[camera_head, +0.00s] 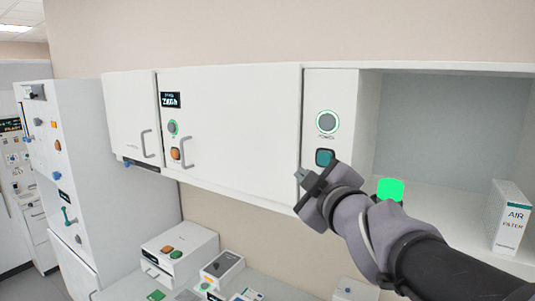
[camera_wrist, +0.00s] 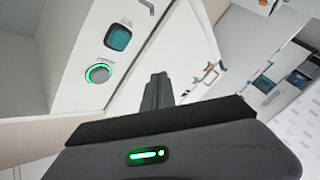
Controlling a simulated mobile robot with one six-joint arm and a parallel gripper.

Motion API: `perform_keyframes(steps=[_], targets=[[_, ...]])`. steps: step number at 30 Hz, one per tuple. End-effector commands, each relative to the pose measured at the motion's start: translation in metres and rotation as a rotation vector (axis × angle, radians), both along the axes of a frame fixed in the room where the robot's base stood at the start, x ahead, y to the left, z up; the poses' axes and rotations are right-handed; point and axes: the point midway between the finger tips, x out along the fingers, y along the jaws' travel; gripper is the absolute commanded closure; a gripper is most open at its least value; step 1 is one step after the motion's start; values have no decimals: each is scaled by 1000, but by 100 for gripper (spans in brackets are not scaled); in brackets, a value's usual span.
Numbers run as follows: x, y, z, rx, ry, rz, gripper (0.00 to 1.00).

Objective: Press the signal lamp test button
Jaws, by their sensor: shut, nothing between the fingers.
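A teal square button (camera_head: 324,157) sits on the narrow white panel of the wall cabinet, below a grey round button (camera_head: 327,122) with a green lit ring. Both also show in the wrist view, the teal button (camera_wrist: 117,38) above the round one (camera_wrist: 99,73). Their labels are too small to read surely, so I cannot tell which is the signal lamp test button. My gripper (camera_head: 299,177) is shut and empty, just left of and below the teal button. In the wrist view its fingers (camera_wrist: 157,92) lie right of both buttons, touching neither.
The white cabinet door (camera_head: 240,130) left of the panel has a handle (camera_head: 187,152), a green-ringed button (camera_head: 173,127) and an orange button (camera_head: 175,154). An open shelf at right holds a white carton (camera_head: 508,215). A white box (camera_head: 180,252) with buttons stands on the counter below.

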Motion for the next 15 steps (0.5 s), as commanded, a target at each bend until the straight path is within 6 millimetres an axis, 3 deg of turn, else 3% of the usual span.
perform_keyframes(steps=[8, 15], targets=[[5, -4, 0, 2, 3, -3, 100], [31, -24, 2, 2, 4, -5, 100]])
